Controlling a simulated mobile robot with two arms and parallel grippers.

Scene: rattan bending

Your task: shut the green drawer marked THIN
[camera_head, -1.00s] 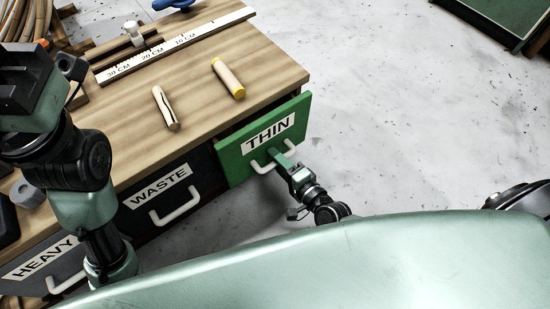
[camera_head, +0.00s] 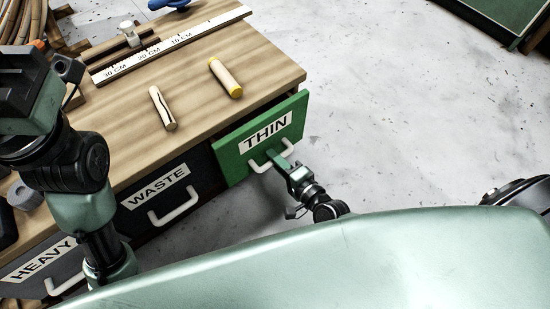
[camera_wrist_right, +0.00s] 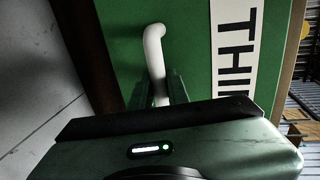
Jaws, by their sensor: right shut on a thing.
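The green drawer marked THIN (camera_head: 232,152) is at the right end of the bench. It stands partly pulled out, with a dark gap between its front and the bench top. Its white handle (camera_head: 258,166) is on the front; in the wrist view the handle (camera_wrist_right: 152,45) runs down between my fingers. My right gripper (camera_head: 277,158) reaches the handle from the front and is shut on it; it also shows in the wrist view (camera_wrist_right: 160,90). My left arm (camera_head: 80,160) is raised over the bench's left side; its fingers are not visible.
The WASTE drawer (camera_head: 135,198) and HEAVY drawer (camera_head: 20,272) lie to the left. On the bench top (camera_head: 205,110) are two short rattan pieces (camera_head: 162,108) (camera_head: 225,78) and a ruler strip (camera_head: 205,30). The floor (camera_head: 400,120) right of the bench is clear.

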